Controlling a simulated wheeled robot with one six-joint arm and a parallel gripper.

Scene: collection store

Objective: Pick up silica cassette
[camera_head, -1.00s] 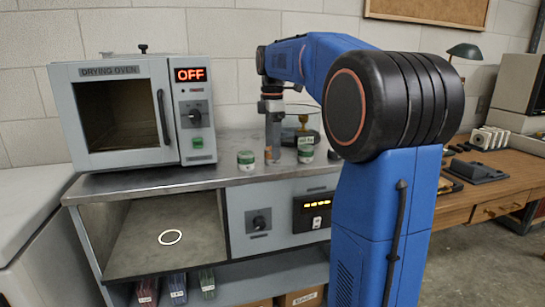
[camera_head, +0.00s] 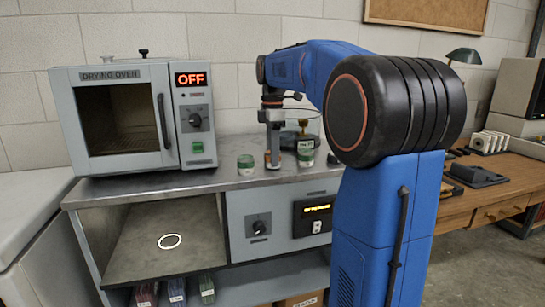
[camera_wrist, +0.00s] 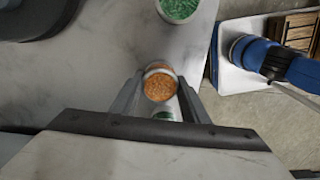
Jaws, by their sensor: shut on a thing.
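A small round cassette with orange granules on top and a pale rim (camera_wrist: 158,87) is between my gripper's fingers in the wrist view. My gripper (camera_wrist: 159,95) is shut on it, one finger on each side. In the head view my gripper (camera_head: 272,160) reaches down to the steel bench top, and the cassette is mostly hidden by the fingers. A green-and-white jar (camera_head: 245,164) stands just left of it, and another (camera_head: 305,153) stands just right. Whether the cassette touches the bench is not clear.
A drying oven (camera_head: 125,118) reading OFF, its door shut, stands at the left of the bench (camera_head: 215,183). A glass vessel (camera_head: 300,125) is behind my gripper. An open bay with a white ring (camera_head: 170,241) is below. A wooden desk (camera_head: 490,200) is right.

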